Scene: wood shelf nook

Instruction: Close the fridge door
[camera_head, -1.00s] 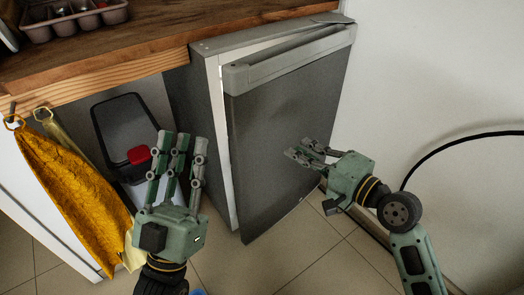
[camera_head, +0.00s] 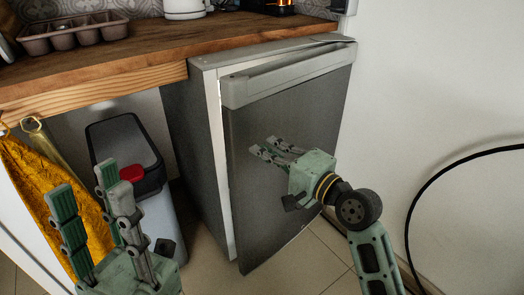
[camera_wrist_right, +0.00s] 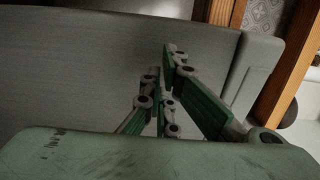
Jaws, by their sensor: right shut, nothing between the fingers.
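The fridge (camera_head: 195,140) is a small under-counter unit with grey sides. Its dark grey door (camera_head: 250,200) with a light grey handle strip (camera_head: 285,75) stands slightly ajar, with a narrow pale gap along its left edge. My right gripper (camera_head: 268,147) is shut and empty in front of the door's face, fingers pointing toward its left side; I cannot tell whether they touch it. In the right wrist view the fingers (camera_wrist_right: 165,85) lie before the grey door panel (camera_wrist_right: 90,70). My left gripper (camera_head: 90,200) is open and empty at the lower left, fingers upward, away from the door.
A wooden counter (camera_head: 130,55) runs above, carrying a muffin tray (camera_head: 75,32) and a white appliance (camera_head: 184,8). A bin (camera_head: 125,140) with a red tab stands left of the fridge. A yellow cloth (camera_head: 40,190) hangs at left. A black cable (camera_head: 430,185) curves along the right wall.

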